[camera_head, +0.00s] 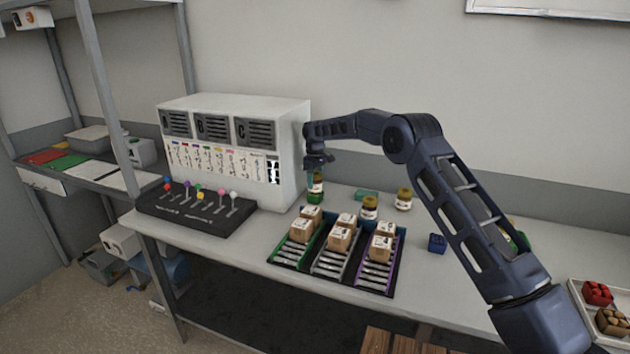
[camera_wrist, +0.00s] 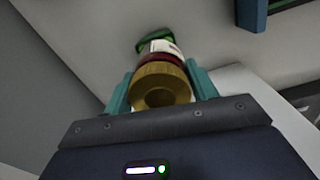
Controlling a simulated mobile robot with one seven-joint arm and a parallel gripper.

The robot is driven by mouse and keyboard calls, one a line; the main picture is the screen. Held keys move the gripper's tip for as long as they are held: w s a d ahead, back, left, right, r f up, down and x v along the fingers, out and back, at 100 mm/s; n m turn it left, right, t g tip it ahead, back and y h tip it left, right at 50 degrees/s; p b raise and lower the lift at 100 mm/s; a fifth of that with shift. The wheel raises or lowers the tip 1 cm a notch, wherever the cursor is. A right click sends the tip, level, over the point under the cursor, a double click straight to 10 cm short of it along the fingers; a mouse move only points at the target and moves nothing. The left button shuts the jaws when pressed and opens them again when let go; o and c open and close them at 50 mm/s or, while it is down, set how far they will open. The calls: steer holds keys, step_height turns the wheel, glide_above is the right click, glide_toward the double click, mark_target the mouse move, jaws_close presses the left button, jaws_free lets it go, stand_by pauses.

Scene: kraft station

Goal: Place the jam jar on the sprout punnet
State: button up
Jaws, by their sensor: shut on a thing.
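The jam jar (camera_wrist: 162,82) has a gold lid, dark red contents and a white label. In the wrist view it sits between the two teal fingers of my gripper (camera_wrist: 161,88), which is shut on it near the lid. In the head view my gripper (camera_head: 318,161) points down beside the white cabinet, with the jar (camera_head: 316,187) below it. A green thing (camera_wrist: 143,44) shows past the jar's far end in the wrist view; it may be the sprout punnet, mostly hidden. I cannot tell whether the jar touches it.
Two more gold-lidded jars (camera_head: 369,208) (camera_head: 404,200) stand to the right. A black rack (camera_head: 392,282) with cardboard boxes lies in front. The white cabinet (camera_head: 290,195) is close on the left. A small blue box (camera_head: 437,243) stands farther right, with bare table around it.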

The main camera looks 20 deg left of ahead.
steer(key=o, duration=1.2)
steer(key=shift+f, duration=0.1)
steer(key=shift+o, duration=0.2)
step_height(320, 180, up, 12)
steer(key=shift+r, duration=0.15)
steer(key=shift+d, duration=0.1)
